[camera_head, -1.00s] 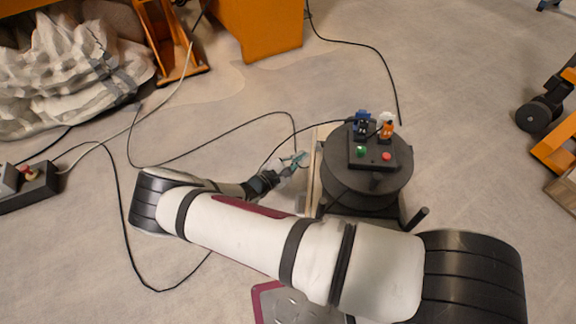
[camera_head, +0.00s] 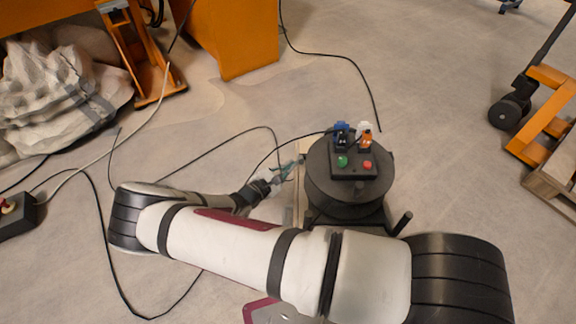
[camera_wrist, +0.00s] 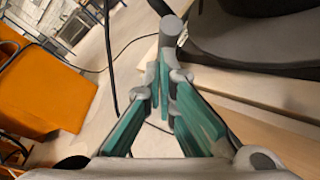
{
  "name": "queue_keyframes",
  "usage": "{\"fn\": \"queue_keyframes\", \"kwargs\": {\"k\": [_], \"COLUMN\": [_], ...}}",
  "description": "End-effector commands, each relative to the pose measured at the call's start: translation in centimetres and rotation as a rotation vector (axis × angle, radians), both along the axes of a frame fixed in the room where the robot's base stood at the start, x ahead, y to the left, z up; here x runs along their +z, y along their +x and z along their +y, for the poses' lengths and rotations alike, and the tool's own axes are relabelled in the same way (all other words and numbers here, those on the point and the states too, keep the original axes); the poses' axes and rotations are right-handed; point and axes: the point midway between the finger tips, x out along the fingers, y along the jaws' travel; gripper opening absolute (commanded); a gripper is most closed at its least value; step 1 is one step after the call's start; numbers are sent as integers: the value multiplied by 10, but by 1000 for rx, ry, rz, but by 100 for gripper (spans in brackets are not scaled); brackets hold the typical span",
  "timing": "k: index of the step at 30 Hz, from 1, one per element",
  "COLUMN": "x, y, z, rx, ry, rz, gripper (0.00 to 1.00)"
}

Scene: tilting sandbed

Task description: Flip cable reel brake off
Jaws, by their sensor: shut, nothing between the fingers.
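My gripper (camera_head: 297,162) is at the reel's left side, beside a light wooden board (camera_head: 301,196). In the wrist view, my green-padded gripper (camera_wrist: 168,75) is shut and empty. A grey rod with a round end (camera_wrist: 172,27) stands just beyond the fingertips, beside the dark reel body (camera_wrist: 240,35). It may be the brake lever; I cannot tell whether it touches the fingers.
Black cables (camera_head: 225,142) lie on the floor left of the reel. Orange structures (camera_head: 235,35) stand at the back, and a lumpy grey-white bag (camera_head: 55,90) is at the left. An orange pallet truck (camera_head: 545,125) is at the right. The floor behind the reel is mostly clear.

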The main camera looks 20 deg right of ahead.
Motion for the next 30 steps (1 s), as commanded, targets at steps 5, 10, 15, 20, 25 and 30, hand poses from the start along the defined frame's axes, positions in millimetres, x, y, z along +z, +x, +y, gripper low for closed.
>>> {"fn": "queue_keyframes", "kwargs": {"k": [5,10,15,20,25,30], "x": [3,5,8,10,16,24], "y": [1,2,3,5,8,14], "z": [0,-1,-2,-2,-3,-6], "rx": [0,-1,-2,-2,-2,-5], "ry": [8,19,29,41,63,103], "rz": [24,51,82,116,178,283], "gripper": [0,0,0,0,0,0]}}
